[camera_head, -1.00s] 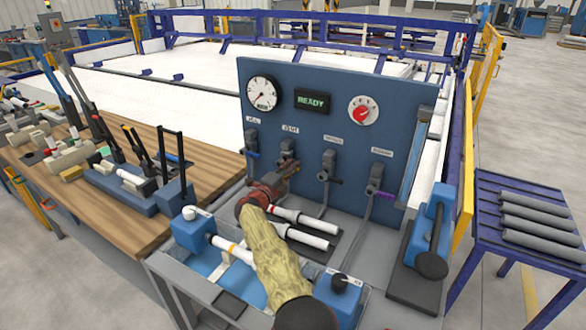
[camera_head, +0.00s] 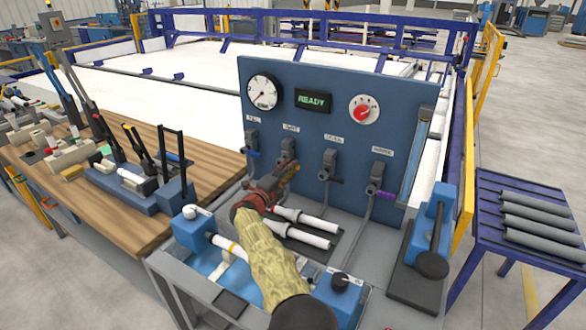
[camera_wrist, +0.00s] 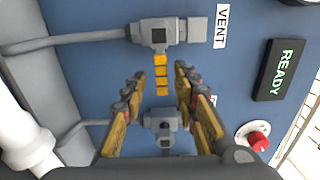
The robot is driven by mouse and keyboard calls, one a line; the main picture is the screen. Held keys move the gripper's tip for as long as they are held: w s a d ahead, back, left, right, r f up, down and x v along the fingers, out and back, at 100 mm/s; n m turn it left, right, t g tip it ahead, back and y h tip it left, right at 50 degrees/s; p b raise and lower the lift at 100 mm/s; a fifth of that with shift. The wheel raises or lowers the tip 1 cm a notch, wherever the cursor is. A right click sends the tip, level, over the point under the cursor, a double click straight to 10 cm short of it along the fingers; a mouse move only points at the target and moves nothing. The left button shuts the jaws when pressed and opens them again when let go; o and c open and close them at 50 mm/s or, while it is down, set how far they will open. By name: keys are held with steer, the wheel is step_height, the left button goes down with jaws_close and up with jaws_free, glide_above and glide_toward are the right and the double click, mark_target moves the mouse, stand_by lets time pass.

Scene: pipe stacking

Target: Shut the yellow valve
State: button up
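The valve with the yellow handle is on the blue panel; its grey body (camera_wrist: 158,36) and segmented yellow handle (camera_wrist: 161,75) show in the wrist view beside the VENT label. The handle extends from the body toward the neighbouring grey valve (camera_wrist: 162,122). My gripper (camera_wrist: 160,82) is open, with one finger on each side of the handle and visible gaps to both. In the head view my gripper (camera_head: 288,176) is in front of the second valve from the left (camera_head: 287,148), and its yellow handle is hard to make out there.
The panel (camera_head: 330,125) also carries a blue-handled valve (camera_head: 251,147), a purple-handled valve (camera_head: 377,188), a gauge (camera_head: 263,92), a READY display (camera_head: 313,101) and a red knob (camera_head: 362,112). White pipes (camera_head: 305,219) lie below my gripper. A blue clamp device (camera_head: 430,231) stands at right.

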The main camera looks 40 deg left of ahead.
steer(key=v, duration=0.9)
steer(key=shift+s+d, duration=0.15)
steer(key=shift+s, duration=0.1)
